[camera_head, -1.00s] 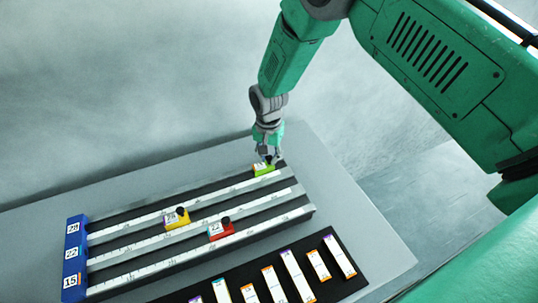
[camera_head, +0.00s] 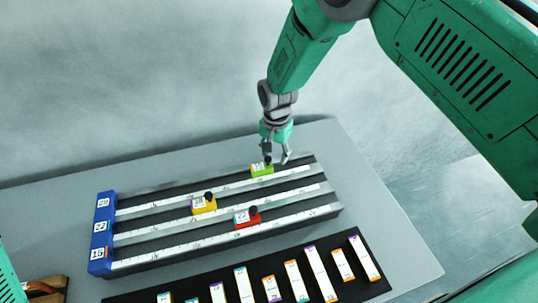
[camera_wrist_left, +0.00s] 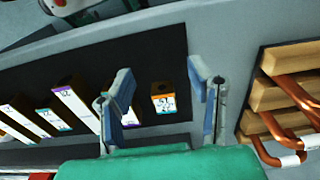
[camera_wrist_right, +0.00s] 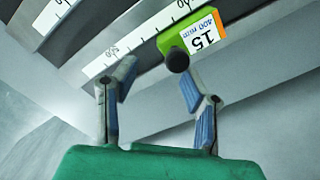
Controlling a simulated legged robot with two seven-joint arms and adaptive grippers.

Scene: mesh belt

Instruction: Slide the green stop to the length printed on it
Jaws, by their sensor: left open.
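The green stop (camera_head: 262,169) sits on the farthest rail, right of the rail's middle, with a black knob on it. In the right wrist view the stop (camera_wrist_right: 166,40) has a white label that reads 15 and 400 mm. My right gripper (camera_head: 276,161) is just right of the stop, its fingers apart with nothing held. In the right wrist view its right fingertip is close to the knob; whether they touch I cannot tell. My left gripper (camera_wrist_left: 161,88) is open and empty above the black mat, well away from the stop.
A yellow stop (camera_head: 203,205) and a red stop (camera_head: 246,218) sit on the nearer rails. A blue end block (camera_head: 102,233) closes the rails' left end. Several labelled pieces lie on a black mat (camera_head: 208,276) in front. A wooden rack (camera_wrist_left: 283,100) with copper-coloured rods stands beside it.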

